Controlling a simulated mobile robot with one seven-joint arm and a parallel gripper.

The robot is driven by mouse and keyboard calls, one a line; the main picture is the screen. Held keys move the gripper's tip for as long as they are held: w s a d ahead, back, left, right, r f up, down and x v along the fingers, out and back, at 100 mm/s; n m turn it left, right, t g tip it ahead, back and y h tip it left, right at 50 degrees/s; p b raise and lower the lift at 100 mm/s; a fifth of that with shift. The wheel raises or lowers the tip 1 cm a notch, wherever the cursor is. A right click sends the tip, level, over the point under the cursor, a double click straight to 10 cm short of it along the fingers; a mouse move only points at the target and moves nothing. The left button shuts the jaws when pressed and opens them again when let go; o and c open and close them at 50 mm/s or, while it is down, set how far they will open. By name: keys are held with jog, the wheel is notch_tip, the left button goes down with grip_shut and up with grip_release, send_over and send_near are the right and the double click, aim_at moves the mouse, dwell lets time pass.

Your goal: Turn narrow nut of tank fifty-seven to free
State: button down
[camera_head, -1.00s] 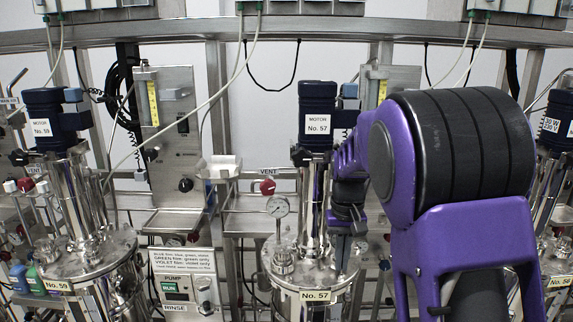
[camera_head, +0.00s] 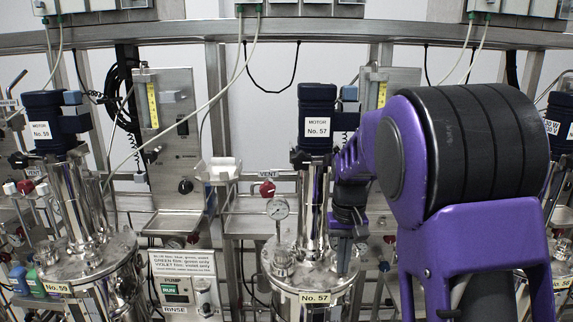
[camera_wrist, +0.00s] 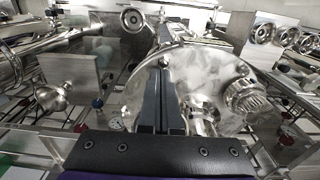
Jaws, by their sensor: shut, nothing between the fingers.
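Tank fifty-seven (camera_head: 290,287) stands in the middle of the head view, with a steel lid, a label "No. 57" and a blue motor (camera_head: 317,112) on its column. Its round lid (camera_wrist: 205,65) fills the middle of the wrist view. A wide ribbed nut (camera_wrist: 243,97) sits at the lid's right side. A smaller steel fitting (camera_wrist: 203,112) stands just right of my fingers; I cannot tell whether it is the narrow nut. My gripper (camera_wrist: 163,70) is shut and empty, its dark fingers over the lid. In the head view my gripper is right of the column, its tips hard to make out.
A pressure gauge (camera_head: 277,208) stands left of the column on tank fifty-seven. A red vent knob (camera_head: 267,189) is behind it. Tank fifty-nine (camera_head: 95,270) stands at the left, and a pump panel (camera_head: 183,263) is between the tanks. My arm hides much of the right side.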

notch_tip(320, 180, up, 4)
jog(key=p, duration=0.3)
jog(key=shift+s, duration=0.1)
jog(key=shift+r, duration=0.9)
jog(key=shift+a+f+b, duration=0.1)
jog(key=shift+f+b, duration=0.15)
jog(key=shift+b, duration=0.9)
jog(key=shift+r+b, duration=0.1)
jog(key=shift+b, duration=0.35)
notch_tip(320, 180, down, 4)
jog(key=b, duration=0.6)
jog(key=shift+s+a+r, duration=0.1)
jog(key=shift+r, duration=0.1)
jog(key=shift+f+b, duration=0.3)
jog(key=shift+f, duration=0.8)
